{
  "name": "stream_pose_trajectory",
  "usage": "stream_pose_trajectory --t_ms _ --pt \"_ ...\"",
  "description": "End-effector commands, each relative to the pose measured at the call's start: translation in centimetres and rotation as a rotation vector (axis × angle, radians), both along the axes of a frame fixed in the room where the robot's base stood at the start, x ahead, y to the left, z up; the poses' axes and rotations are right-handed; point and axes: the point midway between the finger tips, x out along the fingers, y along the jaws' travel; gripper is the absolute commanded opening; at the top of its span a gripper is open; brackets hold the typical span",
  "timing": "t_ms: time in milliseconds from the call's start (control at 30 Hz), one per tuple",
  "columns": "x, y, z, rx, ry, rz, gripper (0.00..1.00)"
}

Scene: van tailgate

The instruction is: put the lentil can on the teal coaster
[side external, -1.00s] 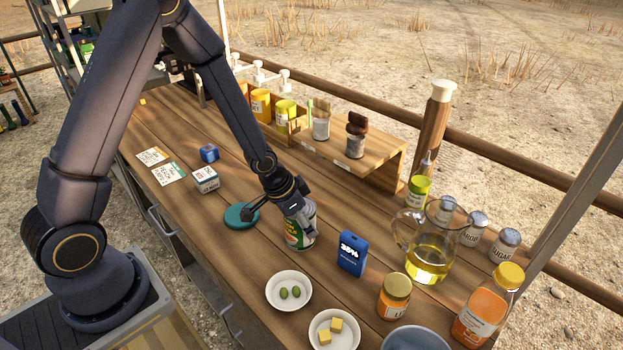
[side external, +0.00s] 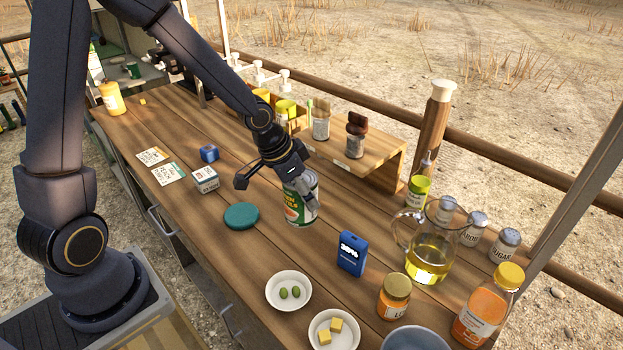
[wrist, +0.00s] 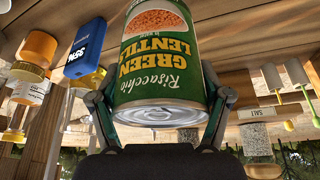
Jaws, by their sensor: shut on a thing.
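The lentil can (side external: 301,205) is green and white, and its label reads "Green Lentils" in the wrist view (wrist: 158,60). My gripper (side external: 301,184) is shut on the can, with a finger on each side of it in the wrist view (wrist: 160,105). The can is held above the wooden table, about upright. The teal coaster (side external: 241,216) lies flat and bare on the table, to the left of the can in the side view. The coaster does not show in the wrist view.
A blue box (side external: 351,253) stands right of the can. White bowls with olives (side external: 289,306) and yellow cubes (side external: 333,343) are in front. A glass jug (side external: 428,255) and jars stand at the right.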

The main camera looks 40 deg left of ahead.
Motion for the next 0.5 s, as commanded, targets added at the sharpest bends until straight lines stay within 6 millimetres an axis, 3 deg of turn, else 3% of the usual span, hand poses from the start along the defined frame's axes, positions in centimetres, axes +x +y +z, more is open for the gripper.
stream_pose_trajectory --t_ms 167,400,500 --pt "-1.4 3.3 0.9 -0.008 0.013 0.133 0.10" --pt "-4.4 11.9 1.4 -0.004 0.010 0.426 0.10" --pt "-5.6 14.5 1.7 0.002 0.006 0.512 0.10"
